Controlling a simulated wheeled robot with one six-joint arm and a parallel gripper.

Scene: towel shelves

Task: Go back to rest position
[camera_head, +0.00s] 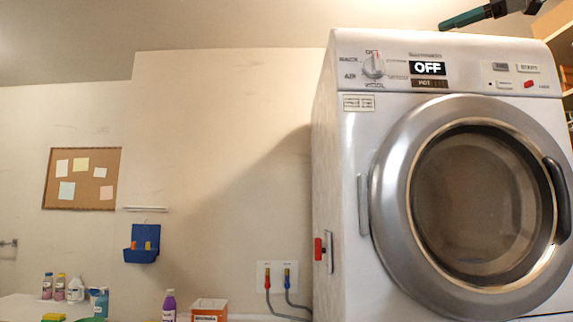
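My gripper (460,19) shows in part at the top right, above the washing machine. Its teal finger end points left, and the dark arm behind it runs out of the picture's top edge. I see it edge-on, so I cannot tell whether its fingers are apart or together. I see nothing hanging from it. The white washing machine (345,140) fills the right side, with its round glass door (478,205) shut. Its display (428,68) reads OFF.
Wooden shelving (556,25) stands at the right edge, mostly cut off. A white surface (20,305) at the lower left holds several bottles. An orange box (209,310) and a purple bottle (169,305) stand left of the machine. Hoses (287,290) run beside it.

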